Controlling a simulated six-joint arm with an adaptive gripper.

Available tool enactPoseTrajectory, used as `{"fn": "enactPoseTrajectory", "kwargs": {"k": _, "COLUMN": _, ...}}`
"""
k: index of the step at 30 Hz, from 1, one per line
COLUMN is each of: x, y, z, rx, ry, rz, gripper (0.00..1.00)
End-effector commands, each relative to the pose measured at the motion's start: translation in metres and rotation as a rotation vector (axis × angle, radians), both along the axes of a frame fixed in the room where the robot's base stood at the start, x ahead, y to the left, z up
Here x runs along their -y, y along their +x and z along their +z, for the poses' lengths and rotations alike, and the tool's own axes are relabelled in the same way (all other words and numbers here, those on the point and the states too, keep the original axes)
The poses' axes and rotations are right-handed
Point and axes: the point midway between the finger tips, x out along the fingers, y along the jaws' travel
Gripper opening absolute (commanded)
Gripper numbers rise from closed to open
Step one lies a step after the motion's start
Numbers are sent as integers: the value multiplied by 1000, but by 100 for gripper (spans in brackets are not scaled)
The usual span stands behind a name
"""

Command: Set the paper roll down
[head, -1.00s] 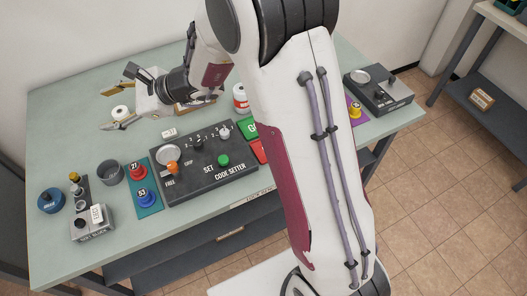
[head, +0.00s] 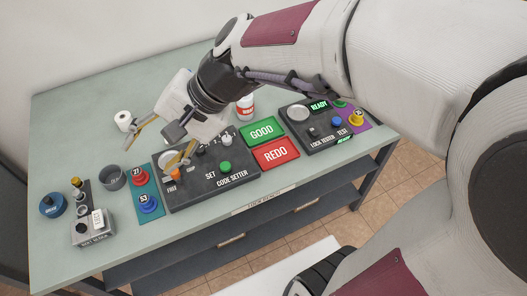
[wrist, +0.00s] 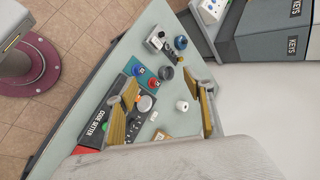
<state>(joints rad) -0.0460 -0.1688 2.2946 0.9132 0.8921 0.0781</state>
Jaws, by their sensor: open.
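The white paper roll (head: 123,119) stands upright on the table (head: 80,118) toward the back left, apart from my gripper. It also shows in the wrist view (wrist: 182,106), with clear tabletop around it. My gripper (head: 154,148) is open and empty, its two yellow-padded fingers spread wide. In the head view it is to the right of the roll and nearer the front, over the left end of the code setter (head: 215,175). In the wrist view the open fingers (wrist: 160,82) frame the code setter's knob and the roll.
Red and blue numbered knobs, a grey cup (head: 112,177) and a blue pot (head: 52,203) are at left. A white-and-red bottle (head: 245,106) stands behind.

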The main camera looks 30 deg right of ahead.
Motion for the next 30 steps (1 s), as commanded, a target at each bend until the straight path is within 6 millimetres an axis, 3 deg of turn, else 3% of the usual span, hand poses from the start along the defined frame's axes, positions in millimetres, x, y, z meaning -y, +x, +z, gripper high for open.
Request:
{"fn": "enactPoseTrajectory", "kwargs": {"k": 15, "x": 92, "y": -78, "z": -2, "rx": 239, "ry": -457, "rz": 231, "gripper": 52}}
{"fn": "enactPoseTrajectory", "kwargs": {"k": 24, "x": 151, "y": -109, "z": 0, "rx": 346, "ry": -735, "rz": 324, "gripper": 52}}
{"fn": "enactPoseTrajectory", "kwargs": {"k": 30, "x": 175, "y": -120, "z": 3, "rx": 381, "ry": -848, "rz": 354, "gripper": 52}}
